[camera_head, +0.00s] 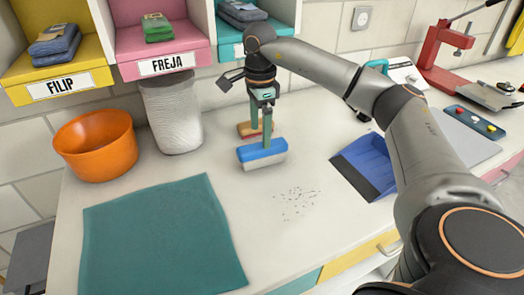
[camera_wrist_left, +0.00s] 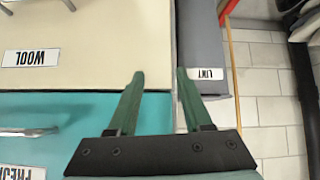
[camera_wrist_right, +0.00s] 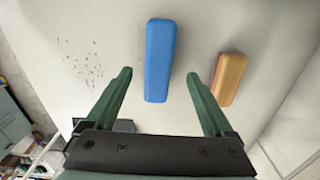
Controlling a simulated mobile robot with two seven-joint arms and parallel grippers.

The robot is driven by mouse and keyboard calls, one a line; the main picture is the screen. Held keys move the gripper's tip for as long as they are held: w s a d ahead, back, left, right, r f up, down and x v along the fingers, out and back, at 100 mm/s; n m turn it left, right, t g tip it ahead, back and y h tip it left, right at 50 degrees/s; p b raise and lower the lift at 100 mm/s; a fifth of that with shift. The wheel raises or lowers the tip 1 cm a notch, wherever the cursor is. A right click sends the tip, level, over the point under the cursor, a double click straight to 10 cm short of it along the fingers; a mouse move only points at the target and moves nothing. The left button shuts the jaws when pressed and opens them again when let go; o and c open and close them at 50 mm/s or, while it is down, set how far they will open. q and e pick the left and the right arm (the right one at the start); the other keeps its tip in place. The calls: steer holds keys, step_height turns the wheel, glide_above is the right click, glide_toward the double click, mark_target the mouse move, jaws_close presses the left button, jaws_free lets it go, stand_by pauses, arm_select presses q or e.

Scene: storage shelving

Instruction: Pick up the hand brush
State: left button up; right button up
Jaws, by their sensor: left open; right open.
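A hand brush with a blue back and pale bristles (camera_head: 262,153) lies bristles down on the white counter. My right gripper (camera_head: 260,136) is above it, pointing down, open and empty. In the right wrist view the blue back (camera_wrist_right: 160,60) shows between the two fingertips (camera_wrist_right: 159,75), with a gap on each side. A second block or brush, tan with a reddish side (camera_head: 246,131), lies just behind the blue one; it shows beyond the right finger in that wrist view (camera_wrist_right: 230,78). My left gripper (camera_wrist_left: 160,74) is open and empty, seen only in its wrist view.
A blue dustpan (camera_head: 368,163) lies right of the brush, with dark crumbs (camera_head: 296,203) in front. A teal cloth (camera_head: 160,240), an orange bowl (camera_head: 97,147) and a white bin (camera_head: 172,112) stand or lie left. Labelled cubbies (camera_head: 165,60) line the back.

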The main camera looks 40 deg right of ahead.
mark_target(263, 154)
steer(key=f, duration=0.5)
steer(key=shift+s+d+f, duration=0.15)
steer(key=shift+s+d, duration=0.05)
jaws_close()
stand_by(0.6)
